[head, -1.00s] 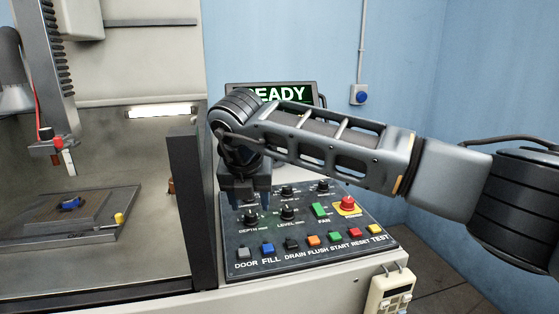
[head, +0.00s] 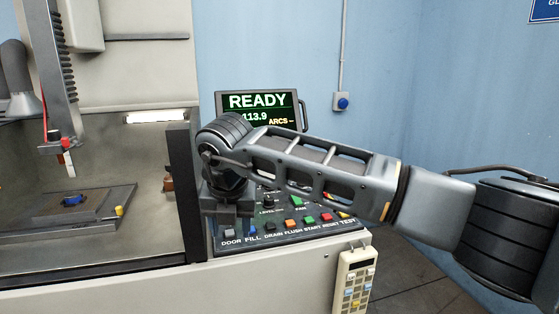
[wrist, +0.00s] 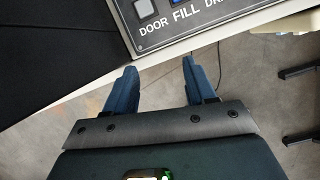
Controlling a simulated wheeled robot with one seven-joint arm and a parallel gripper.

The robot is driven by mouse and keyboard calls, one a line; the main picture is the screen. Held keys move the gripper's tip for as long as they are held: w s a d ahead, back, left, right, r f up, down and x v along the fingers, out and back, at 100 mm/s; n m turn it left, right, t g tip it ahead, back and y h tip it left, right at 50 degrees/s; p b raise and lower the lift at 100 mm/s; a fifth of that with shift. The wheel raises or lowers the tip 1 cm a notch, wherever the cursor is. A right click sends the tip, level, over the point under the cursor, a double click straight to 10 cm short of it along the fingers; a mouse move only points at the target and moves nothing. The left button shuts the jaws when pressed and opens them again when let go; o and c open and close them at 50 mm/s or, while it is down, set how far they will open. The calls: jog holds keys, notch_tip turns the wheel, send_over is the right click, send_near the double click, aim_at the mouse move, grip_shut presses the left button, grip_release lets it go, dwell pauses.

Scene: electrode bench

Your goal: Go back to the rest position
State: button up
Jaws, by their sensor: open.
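My gripper (wrist: 157,82) shows in the wrist view with its two blue fingers apart and nothing between them. It points down past the front edge of the control panel (wrist: 205,28), with grey floor visible beyond the fingers. In the head view my arm reaches in from the right and its wrist hangs in front of the left part of the panel (head: 300,236), covering some knobs. The fingertips are hard to make out there.
A screen (head: 258,101) reading READY stands behind the panel. A handheld pendant (head: 354,280) hangs on the bench front at the right. The machine tank with a fixture plate (head: 70,222) lies to the left, beside a dark upright post (head: 184,190). Floor at the right is clear.

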jog(key=s+a+f+n+g+y, duration=0.1)
jog(key=s+a+f+g+y, duration=0.25)
jog(key=s+a, duration=0.45)
jog(key=s+a+f+n+g+y, duration=0.1)
jog(key=s+a+f+g+y, duration=0.3)
jog(key=s, duration=0.7)
jog(key=s+a+r+m+g+y, duration=0.2)
jog(key=s+a+r+y, duration=0.2)
jog(key=s+r+y, duration=0.65)
jog(key=s+d+f+m+t+h, duration=0.1)
jog(key=s+d+m+t, duration=0.1)
jog(key=d+m+t, duration=0.9)
jog(key=s+d+f+m+t+h, duration=0.1)
jog(key=s+d+m+t, duration=0.1)
jog(key=d+m+t, duration=1)
jog(key=s+d+f+m+g+h, duration=0.1)
jog(key=s+d+f+m+h, duration=0.3)
jog(key=d, duration=0.8)
jog(key=s+d+f+m+g+h, duration=0.1)
jog(key=s+d+f+m+h, duration=0.4)
jog(key=s+d+m+h, duration=0.4)
jog(key=s+d+h, duration=0.3)
jog(key=s+h, duration=0.1)
jog(key=s, duration=0.1)
jog(key=shift+s+d+f+m, duration=0.15)
jog(key=shift+s+f+m, duration=0.05)
jog(key=shift+s+m, duration=0.15)
